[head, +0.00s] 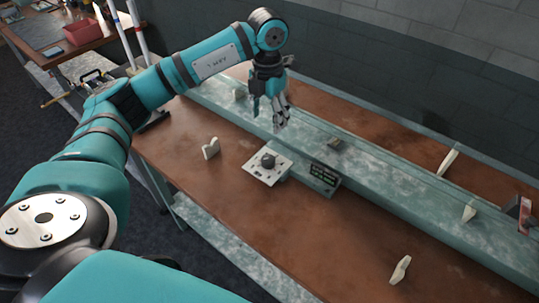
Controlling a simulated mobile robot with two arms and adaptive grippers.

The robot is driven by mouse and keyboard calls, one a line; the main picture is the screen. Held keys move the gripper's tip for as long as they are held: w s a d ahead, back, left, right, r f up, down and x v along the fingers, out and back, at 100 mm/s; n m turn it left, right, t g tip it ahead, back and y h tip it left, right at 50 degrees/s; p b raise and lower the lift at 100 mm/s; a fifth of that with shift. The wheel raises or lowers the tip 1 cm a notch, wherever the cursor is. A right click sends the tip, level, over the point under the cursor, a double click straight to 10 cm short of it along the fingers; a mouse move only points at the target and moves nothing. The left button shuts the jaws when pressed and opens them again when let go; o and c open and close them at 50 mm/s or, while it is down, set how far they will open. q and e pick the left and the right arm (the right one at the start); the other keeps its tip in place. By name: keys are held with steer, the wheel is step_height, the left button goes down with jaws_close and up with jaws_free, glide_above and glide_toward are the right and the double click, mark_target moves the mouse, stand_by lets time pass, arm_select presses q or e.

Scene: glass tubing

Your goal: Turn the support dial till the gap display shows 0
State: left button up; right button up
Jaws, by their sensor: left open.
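The support dial (268,159) is a dark round knob on a pale square plate (258,172) on the brown bench. The gap display (324,174) is a small dark panel with green marks on a grey-green box, just right of the dial; its figures are too small to read. My left gripper (279,118) hangs fingers-down above and behind the dial, over the grey-green rail. It is open, with nothing seen between its fingers, and is apart from the dial. My right gripper is not in view.
A long grey-green rail (390,178) runs across the brown bench (225,190). A side table with a red bin (82,32) stands at the upper left.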

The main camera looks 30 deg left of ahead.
mark_target(268, 158)
arm_select(q)
step_height(268, 158, down, 15)
steer(key=p, duration=0.3)
steer(key=shift+r, duration=0.15)
steer(key=shift+f, duration=0.6)
steer(key=c, duration=1.2)
